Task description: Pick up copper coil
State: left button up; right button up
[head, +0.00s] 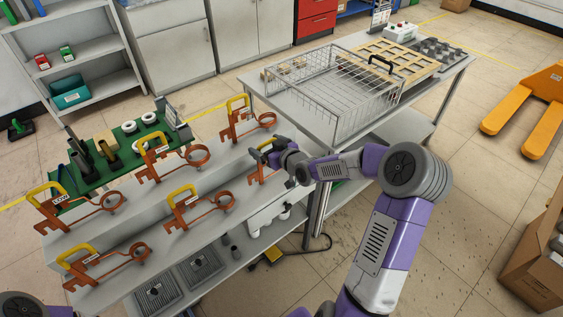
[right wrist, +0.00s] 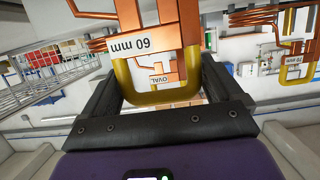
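Several copper coils with yellow handles stand on the two-level bench at left in the head view. One copper coil (head: 258,177) is at the right end of the lower row, partly hidden by my right gripper (head: 266,154). In the right wrist view its yellow handle (right wrist: 165,97) lies between the wide-apart fingers of my right gripper (right wrist: 162,75), close to both. I cannot tell if they touch it. The label above reads "60 mm". Other copper coils (head: 198,204) and (head: 247,122) stand nearby. My left gripper is not in view; only part of my left arm shows at lower left.
A green mat (head: 122,150) with tools and white rings lies behind the coils. A steel table (head: 262,103) at upper right bears a wire basket (head: 335,92) and a wooden rack (head: 410,65). An orange pallet jack (head: 520,108) and a cardboard box (head: 545,255) stand on the floor at right.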

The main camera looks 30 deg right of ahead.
jog(key=c, duration=0.8)
